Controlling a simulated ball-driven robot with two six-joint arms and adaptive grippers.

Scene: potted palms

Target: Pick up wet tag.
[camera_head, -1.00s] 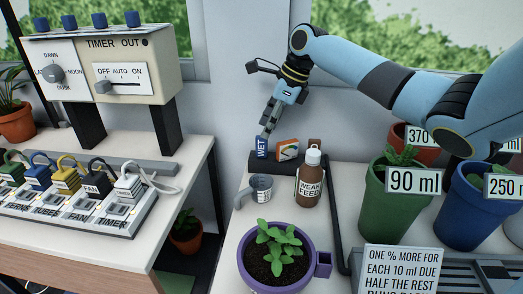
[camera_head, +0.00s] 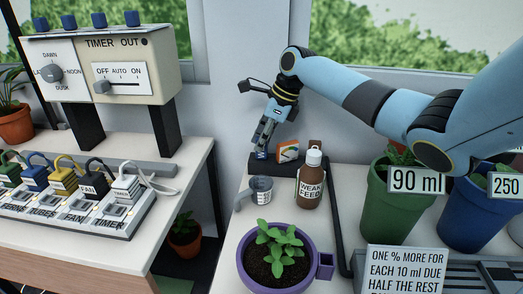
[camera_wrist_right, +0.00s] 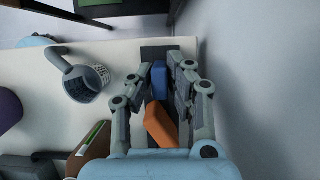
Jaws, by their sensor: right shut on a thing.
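The wet tag (camera_head: 262,155) is blue and stands in a black holder (camera_head: 259,168) at the back of the white bench. Its lettering is now covered by my right gripper (camera_head: 263,147), which reaches down over it from above. In the right wrist view the blue tag (camera_wrist_right: 160,80) sits between the two fingers of the right gripper (camera_wrist_right: 163,78), which is shut on it. I cannot tell whether its foot is still in the holder. My left gripper is not in view.
An orange and white tag (camera_head: 288,151) stands just right of the wet tag. A brown weak feed bottle (camera_head: 311,180), a grey cup (camera_head: 261,189) and a purple pot (camera_head: 300,278) are in front. A green pot (camera_head: 395,215) stands to the right.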

